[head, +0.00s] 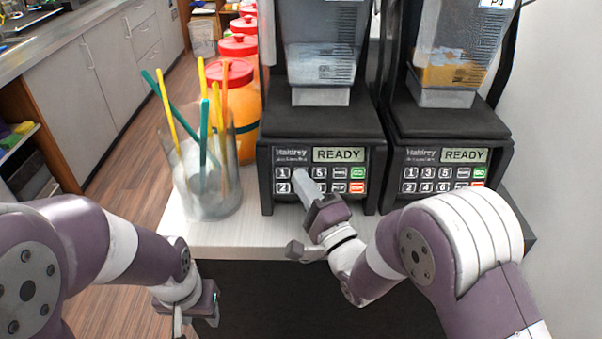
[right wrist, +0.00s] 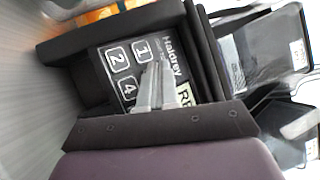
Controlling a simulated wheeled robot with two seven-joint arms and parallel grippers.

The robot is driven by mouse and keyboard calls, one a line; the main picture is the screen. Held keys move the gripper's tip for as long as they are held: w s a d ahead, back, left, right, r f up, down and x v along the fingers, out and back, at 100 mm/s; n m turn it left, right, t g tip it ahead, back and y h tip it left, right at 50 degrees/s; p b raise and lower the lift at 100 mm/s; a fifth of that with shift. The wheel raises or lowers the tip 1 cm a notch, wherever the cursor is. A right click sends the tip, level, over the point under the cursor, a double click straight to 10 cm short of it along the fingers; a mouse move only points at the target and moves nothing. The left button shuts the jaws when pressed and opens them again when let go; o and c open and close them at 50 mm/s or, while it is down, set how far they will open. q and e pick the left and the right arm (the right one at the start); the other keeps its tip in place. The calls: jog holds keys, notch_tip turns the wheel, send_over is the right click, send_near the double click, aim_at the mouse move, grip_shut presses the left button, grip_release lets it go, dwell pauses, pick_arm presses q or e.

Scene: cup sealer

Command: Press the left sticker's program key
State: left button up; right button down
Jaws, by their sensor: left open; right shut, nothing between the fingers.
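The left blender's key panel (head: 320,173) shows READY on its display (head: 338,155). Keys 1 (head: 283,173), 2 (head: 283,188) and 5 (head: 320,173) show, with a green and a red key at right. My right gripper (head: 299,177) is shut and empty, its fingertips in front of the panel's second key column, hiding keys there. In the right wrist view its fingers (right wrist: 157,75) lie over the panel beside keys 1 and 4; I cannot tell whether they touch. The left sticker is cut off at the top edge and unreadable. My left gripper (head: 197,314) is open, low before the counter.
The right blender (head: 445,170) also shows READY, with a P4 sticker (head: 497,3) on its jar. A glass of coloured straws (head: 210,190) stands left of the left blender. Red-lidded jars (head: 236,75) stand behind it.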

jog(key=shift+w+f, duration=0.1)
jog(key=shift+w, duration=0.2)
dwell(0.5)
jog(key=shift+s, duration=0.1)
dwell(0.3)
jog(key=shift+s+r, duration=0.25)
jog(key=shift+s, duration=0.4)
jog(key=shift+s+r+p, duration=0.2)
jog(key=shift+s+r, duration=0.05)
jog(key=shift+s, duration=0.55)
jog(key=shift+s+r+p, duration=0.25)
jog(key=shift+s, duration=0.5)
jog(key=shift+s+r+p, duration=0.2)
jog(key=shift+s+r, duration=0.05)
jog(key=shift+s, duration=0.55)
